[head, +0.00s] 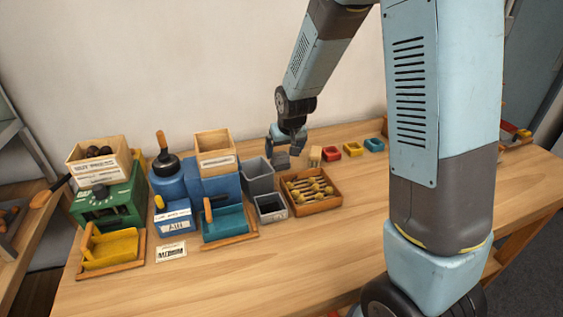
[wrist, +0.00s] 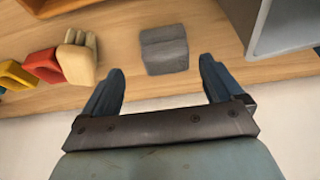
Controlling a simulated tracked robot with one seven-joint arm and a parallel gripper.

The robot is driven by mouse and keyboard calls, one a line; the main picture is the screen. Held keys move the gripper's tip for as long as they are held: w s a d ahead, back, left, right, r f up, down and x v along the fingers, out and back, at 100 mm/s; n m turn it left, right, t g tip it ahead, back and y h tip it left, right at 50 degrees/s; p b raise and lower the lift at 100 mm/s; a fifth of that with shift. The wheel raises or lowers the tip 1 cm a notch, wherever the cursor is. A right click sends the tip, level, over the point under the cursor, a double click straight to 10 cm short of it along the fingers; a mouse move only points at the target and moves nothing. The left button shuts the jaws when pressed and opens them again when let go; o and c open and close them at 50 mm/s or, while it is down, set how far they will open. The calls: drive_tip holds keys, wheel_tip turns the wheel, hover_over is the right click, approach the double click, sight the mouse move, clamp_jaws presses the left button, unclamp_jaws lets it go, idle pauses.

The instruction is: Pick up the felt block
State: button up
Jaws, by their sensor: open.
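The felt block is a small grey block (wrist: 165,50) on the wooden table in the wrist view. It lies just beyond my fingertips, roughly in line with the gap between them. In the head view the grey block (head: 281,161) shows low beneath my gripper, near the back of the table, partly hidden by the fingers. My gripper (head: 287,148) points down over it. In the wrist view my gripper (wrist: 162,70) has its two blue fingers spread wide with nothing between them.
A pale wooden piece (head: 315,155), a red holder (head: 331,152), a yellow one (head: 353,149) and a teal one (head: 374,145) stand right of the block. A grey bin (head: 258,177) and a wooden tray (head: 318,208) of yellow-headed tools are near it on the left and front.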

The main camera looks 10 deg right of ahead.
sight(280, 154)
drive_tip(key=shift+a+x, duration=0.2)
drive_tip(key=shift+x, duration=1.1)
drive_tip(key=shift+a+x, duration=0.2)
drive_tip(key=shift+x, duration=1.15)
drive_tip(key=shift+s, duration=0.1)
drive_tip(key=shift+c, duration=0.4)
drive_tip(key=c, duration=1.2)
drive_tip(key=shift+o, duration=0.2)
drive_tip(key=shift+r, duration=0.6)
wheel_tip(280, 154, up, 3)
drive_tip(key=shift+s+f, duration=0.15)
drive_tip(key=shift+f, duration=0.05)
drive_tip(key=s+r, duration=0.9)
drive_tip(key=s, duration=0.4)
drive_tip(key=shift+s+d+r, duration=0.15)
drive_tip(key=shift+s+d, duration=0.15)
drive_tip(key=shift+s, duration=0.05)
